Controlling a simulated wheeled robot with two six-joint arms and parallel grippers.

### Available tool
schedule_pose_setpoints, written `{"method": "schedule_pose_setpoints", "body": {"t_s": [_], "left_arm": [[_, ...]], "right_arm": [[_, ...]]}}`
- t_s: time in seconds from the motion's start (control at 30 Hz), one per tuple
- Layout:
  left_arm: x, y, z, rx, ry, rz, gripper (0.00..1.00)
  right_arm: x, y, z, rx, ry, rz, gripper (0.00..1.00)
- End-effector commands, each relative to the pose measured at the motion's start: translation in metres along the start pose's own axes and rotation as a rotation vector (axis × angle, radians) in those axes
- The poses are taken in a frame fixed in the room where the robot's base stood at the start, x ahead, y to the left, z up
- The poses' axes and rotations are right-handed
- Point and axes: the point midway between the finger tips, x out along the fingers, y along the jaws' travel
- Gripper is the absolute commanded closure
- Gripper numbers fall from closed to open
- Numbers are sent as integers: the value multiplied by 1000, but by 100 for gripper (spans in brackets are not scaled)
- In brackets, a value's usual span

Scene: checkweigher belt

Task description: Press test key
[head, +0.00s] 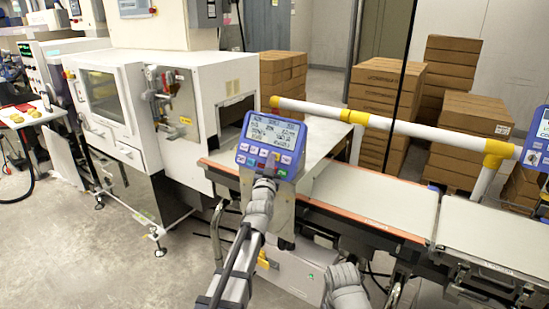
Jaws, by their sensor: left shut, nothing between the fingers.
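A blue control panel (278,131) with a lit grey display stands on a metal post in front of the belt. Two rows of small coloured keys run below the display, with a green key (283,173) at the lower right. The key labels are too small to read, so I cannot tell which is the test key. My left gripper (267,168) is shut and empty, in front of the panel's lower middle, hiding some keys. I cannot tell whether its tip touches a key. Part of my right arm shows at the bottom, its gripper not visible.
The conveyor belt (385,205) runs right behind the panel. A white machine housing (215,80) stands to the left. A white and yellow rail (400,127) crosses behind the belt. A second blue panel (537,150) is at the right edge. Stacked cartons (385,90) stand at the back.

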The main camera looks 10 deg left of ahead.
Motion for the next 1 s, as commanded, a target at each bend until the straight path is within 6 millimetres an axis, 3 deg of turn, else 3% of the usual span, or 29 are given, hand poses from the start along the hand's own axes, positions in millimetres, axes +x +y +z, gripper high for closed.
{"method": "schedule_pose_setpoints", "body": {"t_s": [0.83, 1.0], "left_arm": [[-12, -9, -9, 0, 0, 0, 100], [-23, -16, -18, 1, 0, 0, 100]], "right_arm": [[-8, 1, 0, 0, 0, 0, 50], [-16, 2, 1, 0, 0, 0, 50]]}}
